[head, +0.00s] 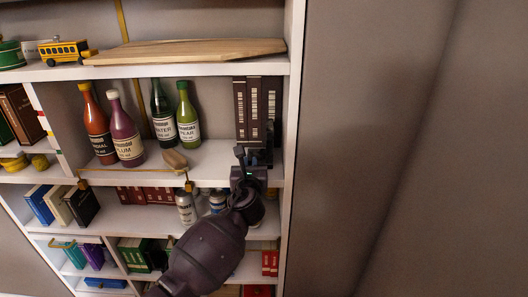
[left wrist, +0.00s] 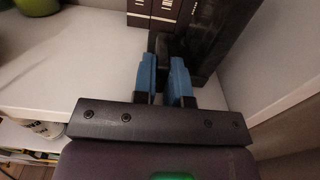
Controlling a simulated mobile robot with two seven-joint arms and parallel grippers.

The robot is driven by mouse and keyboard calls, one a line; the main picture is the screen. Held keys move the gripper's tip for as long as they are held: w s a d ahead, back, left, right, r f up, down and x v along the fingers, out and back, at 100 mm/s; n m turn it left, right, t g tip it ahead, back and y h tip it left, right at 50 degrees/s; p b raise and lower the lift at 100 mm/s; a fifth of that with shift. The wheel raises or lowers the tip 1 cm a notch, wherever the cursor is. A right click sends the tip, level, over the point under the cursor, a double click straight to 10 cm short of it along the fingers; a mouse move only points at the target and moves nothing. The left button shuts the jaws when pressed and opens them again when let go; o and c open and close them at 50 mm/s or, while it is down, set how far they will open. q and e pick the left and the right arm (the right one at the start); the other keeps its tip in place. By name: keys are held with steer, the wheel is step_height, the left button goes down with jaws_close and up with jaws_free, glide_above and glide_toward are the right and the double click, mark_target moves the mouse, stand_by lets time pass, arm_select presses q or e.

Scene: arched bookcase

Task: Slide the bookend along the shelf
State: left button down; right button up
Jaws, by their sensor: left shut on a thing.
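The dark bookend (left wrist: 208,35) stands upright at the right end of the shelf, close to the right side wall in the left wrist view. In the head view it is a dark shape (head: 263,156) in front of brown books (head: 257,105), partly hidden by my gripper. The gripper also shows in the head view (head: 247,168). My right gripper is in neither view.
Several bottles stand left of the books on the same shelf, including a green one (head: 187,115) and a plum one (head: 126,135). Bare shelf (head: 213,157) lies between the bottles and my gripper. A wooden board (head: 190,51) lies on the shelf above.

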mark_target(220, 175)
arm_select(q)
steer(key=shift+a, duration=0.3)
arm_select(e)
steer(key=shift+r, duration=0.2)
arm_select(q)
steer(key=shift+a+p, duration=0.5)
steer(key=shift+a, duration=0.6)
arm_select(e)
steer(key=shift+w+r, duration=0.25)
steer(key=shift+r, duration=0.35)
arm_select(q)
steer(key=shift+a, duration=0.3)
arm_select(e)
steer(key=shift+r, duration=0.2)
arm_select(q)
steer(key=shift+a, duration=0.4)
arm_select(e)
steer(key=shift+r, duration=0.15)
arm_select(q)
steer(key=shift+a+p, duration=0.3)
steer(key=shift+p, duration=0.1)
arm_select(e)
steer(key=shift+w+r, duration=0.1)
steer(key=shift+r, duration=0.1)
arm_select(q)
steer(key=shift+a, duration=0.75)
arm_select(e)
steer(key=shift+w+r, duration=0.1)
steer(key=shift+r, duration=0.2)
